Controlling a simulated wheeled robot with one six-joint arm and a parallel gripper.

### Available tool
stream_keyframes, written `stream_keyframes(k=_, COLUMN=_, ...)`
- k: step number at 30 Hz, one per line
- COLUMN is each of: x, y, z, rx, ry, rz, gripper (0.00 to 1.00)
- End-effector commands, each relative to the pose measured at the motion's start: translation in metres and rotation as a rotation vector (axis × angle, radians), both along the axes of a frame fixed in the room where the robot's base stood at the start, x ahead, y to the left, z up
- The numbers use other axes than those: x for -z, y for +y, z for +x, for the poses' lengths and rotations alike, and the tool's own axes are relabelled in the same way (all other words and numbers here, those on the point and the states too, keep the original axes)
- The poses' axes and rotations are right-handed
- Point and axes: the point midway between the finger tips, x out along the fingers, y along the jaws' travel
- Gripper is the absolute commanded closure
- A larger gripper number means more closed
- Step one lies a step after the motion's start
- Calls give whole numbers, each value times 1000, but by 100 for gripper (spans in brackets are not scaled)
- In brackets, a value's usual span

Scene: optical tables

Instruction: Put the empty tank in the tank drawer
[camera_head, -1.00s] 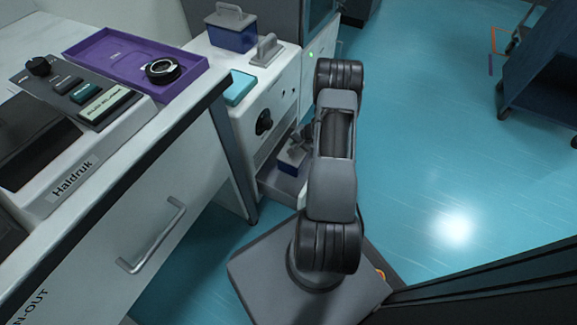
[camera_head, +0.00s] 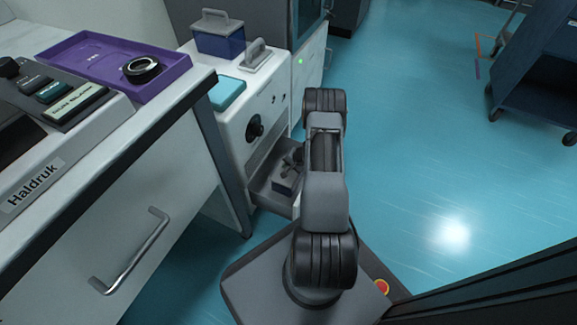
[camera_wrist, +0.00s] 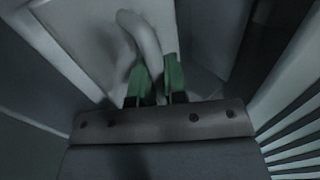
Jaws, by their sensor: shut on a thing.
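The tank (camera_head: 282,186), a small dark box with a grey handled lid, is low inside the open tank drawer (camera_head: 264,199) of the white machine. My gripper (camera_head: 292,160) reaches down over the drawer and is shut on the tank's handle. In the wrist view, the green finger pads of my gripper (camera_wrist: 160,82) sit on either side of the curved grey handle (camera_wrist: 140,35), above the pale lid (camera_wrist: 92,35). My arm partly hides the drawer's right side. I cannot tell whether the tank touches the drawer floor.
A blue tank with a grey lid (camera_head: 219,42) stands on the white machine (camera_head: 232,125), near another grey handle (camera_head: 257,58) and a teal pad (camera_head: 227,92). A bench with a purple tray (camera_head: 105,65) stands left. A dark blue cart (camera_head: 535,85) is right; the floor between is open.

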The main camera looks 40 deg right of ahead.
Motion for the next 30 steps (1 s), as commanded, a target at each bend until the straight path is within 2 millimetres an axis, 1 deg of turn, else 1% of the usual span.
stream_keyframes(k=5, x=3, y=0, z=0, rx=0, ry=0, rz=0, gripper=100)
stream_keyframes(k=6, x=2, y=0, z=0, rx=0, ry=0, rz=0, gripper=83)
stream_keyframes(k=13, x=2, y=0, z=0, rx=0, ry=0, rz=0, gripper=62)
stream_keyframes(k=19, x=2, y=0, z=0, rx=0, ry=0, rz=0, gripper=62)
stream_keyframes(k=22, x=-3, y=-1, z=-1, rx=1, ry=0, rz=0, gripper=62)
stream_keyframes(k=26, x=-19, y=-5, z=-8, rx=2, ry=-1, rz=-1, gripper=62)
stream_keyframes(k=30, x=-43, y=-13, z=-22, rx=4, ry=0, rz=-1, gripper=62)
